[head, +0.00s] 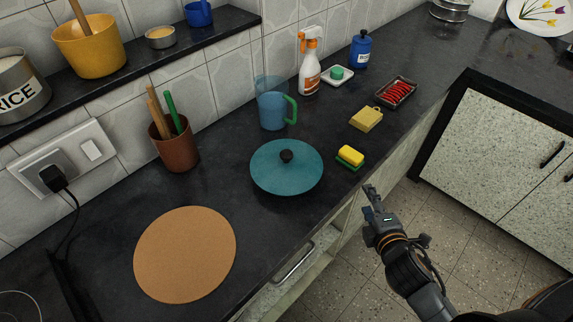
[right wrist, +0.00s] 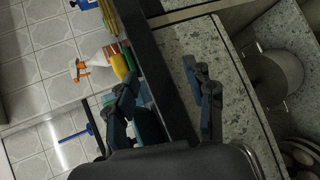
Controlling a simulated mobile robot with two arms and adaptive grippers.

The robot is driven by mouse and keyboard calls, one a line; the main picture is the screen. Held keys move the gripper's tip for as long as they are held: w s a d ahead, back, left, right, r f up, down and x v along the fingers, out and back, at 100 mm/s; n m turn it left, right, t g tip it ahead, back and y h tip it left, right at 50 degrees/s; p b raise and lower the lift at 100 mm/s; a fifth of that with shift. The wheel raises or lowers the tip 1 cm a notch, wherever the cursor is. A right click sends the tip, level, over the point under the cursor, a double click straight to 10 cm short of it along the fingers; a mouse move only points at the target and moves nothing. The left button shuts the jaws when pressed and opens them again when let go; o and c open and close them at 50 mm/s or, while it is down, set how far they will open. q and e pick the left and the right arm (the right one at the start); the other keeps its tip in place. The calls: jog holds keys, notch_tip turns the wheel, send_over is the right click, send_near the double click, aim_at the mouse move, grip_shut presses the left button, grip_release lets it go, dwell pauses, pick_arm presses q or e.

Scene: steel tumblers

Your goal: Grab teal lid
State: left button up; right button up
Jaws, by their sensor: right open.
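The teal lid (head: 287,168) lies on the dark counter in the middle of the head view, with a round black knob on top. My right gripper (head: 370,198) is open and empty, in front of the counter edge, to the right of the lid and apart from it. In the right wrist view its two fingers (right wrist: 162,85) stand spread. A small teal patch (right wrist: 149,125) shows there behind one finger; most of it is hidden. My left gripper is in neither view.
Close to the lid are a yellow-green sponge (head: 350,157), a blue pitcher with a green handle (head: 272,110) and a round cork mat (head: 185,254). A brown utensil pot (head: 175,147) stands by the wall. A drawer handle (head: 294,262) juts out below the counter edge.

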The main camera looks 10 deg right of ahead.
notch_tip(320, 180, up, 6)
jog(key=w+a+n+t+y, duration=0.2)
jog(key=n+t+y, duration=0.1)
jog(key=n, duration=0.6)
jog(key=n+g+y, duration=0.1)
jog(key=n+y, duration=0.8)
jog(key=n, duration=0.7)
send_near(291, 157)
jog(key=w+p, duration=0.1)
jog(key=w+a, duration=0.1)
jog(key=w+r+p, duration=0.1)
jog(key=shift+w+a+p, duration=0.25)
jog(key=shift+a+p, duration=0.05)
jog(key=shift+a, duration=0.05)
jog(key=x, duration=0.1)
jog(key=p+x, duration=0.1)
jog(key=x, duration=0.3)
jog(key=shift+a+f+p, duration=0.25)
jog(key=shift+a+p, duration=0.05)
jog(key=shift+p, duration=0.1)
jog(key=shift+w+a+f, duration=0.1)
jog(key=shift+w+a, duration=0.15)
jog(key=shift+w, duration=0.05)
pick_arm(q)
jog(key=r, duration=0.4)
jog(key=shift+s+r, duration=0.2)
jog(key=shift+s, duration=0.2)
pick_arm(e)
jog(key=shift+s, duration=0.1)
grip_shut()
